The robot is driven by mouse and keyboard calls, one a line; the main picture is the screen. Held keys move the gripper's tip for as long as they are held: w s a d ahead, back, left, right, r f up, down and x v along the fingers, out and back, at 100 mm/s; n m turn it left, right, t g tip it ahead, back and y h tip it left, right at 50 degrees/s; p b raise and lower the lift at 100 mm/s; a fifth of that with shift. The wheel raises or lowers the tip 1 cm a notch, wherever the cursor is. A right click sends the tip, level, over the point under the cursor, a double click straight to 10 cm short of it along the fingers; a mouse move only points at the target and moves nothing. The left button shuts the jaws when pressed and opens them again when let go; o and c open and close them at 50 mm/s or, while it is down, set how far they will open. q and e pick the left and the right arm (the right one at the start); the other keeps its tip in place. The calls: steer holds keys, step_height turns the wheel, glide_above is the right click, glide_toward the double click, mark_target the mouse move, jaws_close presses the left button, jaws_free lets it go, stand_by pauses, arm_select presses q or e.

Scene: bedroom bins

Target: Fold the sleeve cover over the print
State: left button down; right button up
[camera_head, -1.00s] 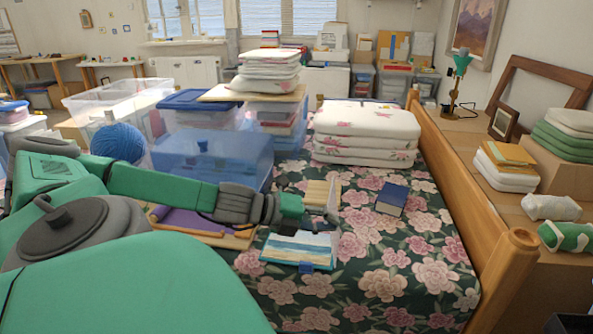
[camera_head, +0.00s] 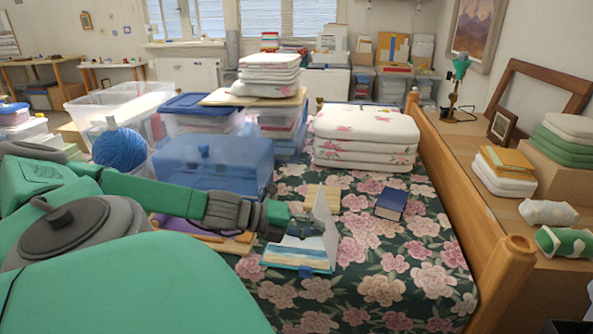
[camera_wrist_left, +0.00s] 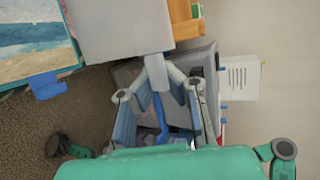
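The print (camera_head: 292,254), a beach picture in blue and sand colours, lies on the flowered bed and also shows in the left wrist view (camera_wrist_left: 32,38). Its pale sleeve cover (camera_head: 327,235) stands steeply raised along the print's right side. In the left wrist view the cover (camera_wrist_left: 112,25) is a plain grey-white panel beside the print, with a small light tab. My left gripper (camera_wrist_left: 158,75) has its fingertips together on this tab. In the head view my left gripper (camera_head: 298,222) is above the print, partly behind the cover. My right gripper is not seen.
A dark blue book (camera_head: 391,201) lies right of the print, and a wooden slatted piece (camera_head: 323,196) lies behind it. A folded quilt stack (camera_head: 366,135) and a translucent blue bin (camera_head: 215,160) stand farther back. The wooden bed rail (camera_head: 460,190) bounds the right side.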

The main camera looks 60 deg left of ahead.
arm_select(q)
steer(key=shift+s+a+f+p, duration=0.3)
steer(key=shift+s+a+p, duration=0.35)
steer(key=shift+s+a, duration=0.3)
steer(key=c, duration=1.6)
jaws_free()
steer(key=shift+d, duration=0.1)
steer(key=s+d+r+p, duration=0.2)
steer(key=s+r+p, duration=0.2)
steer(key=p, duration=0.4)
steer(key=shift+s+r, duration=0.25)
steer(key=shift+r, duration=0.05)
